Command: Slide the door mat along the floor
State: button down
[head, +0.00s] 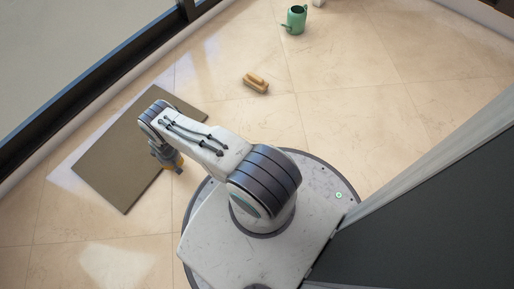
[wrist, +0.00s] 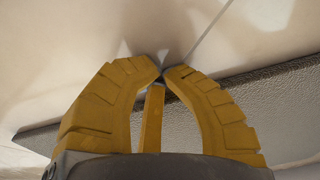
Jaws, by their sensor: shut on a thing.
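The door mat (head: 117,167) is a flat grey-brown rectangle lying on the tiled floor to the left of my base, near the dark window frame. It also shows in the wrist view as a dark textured strip (wrist: 265,107) behind the fingers. My gripper (wrist: 163,80) has yellow ribbed fingers with their tips close together at the mat's edge. It is shut on the mat's edge, though the exact pinch is partly hidden by the fingers. In the head view my gripper (head: 176,164) is at the mat's right edge, partly hidden by my arm.
A tan brush-like block (head: 256,83) lies on the floor beyond my base. A green watering can (head: 295,19) stands farther back. A dark panel (head: 430,215) with a pale edge stands at the right. The tiled floor between is clear.

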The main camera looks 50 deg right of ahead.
jog(key=shift+w, duration=2.65)
jog(key=shift+s+r, duration=0.1)
jog(key=shift+s, duration=0.05)
jog(key=s+p, duration=0.2)
jog(key=p, duration=0.1)
jog(key=shift+s+r, duration=0.1)
jog(key=shift+r, duration=0.05)
jog(key=shift+s+p, duration=0.8)
jog(key=shift+s, duration=0.25)
notch_tip(320, 180, up, 12)
jog(key=p, duration=1)
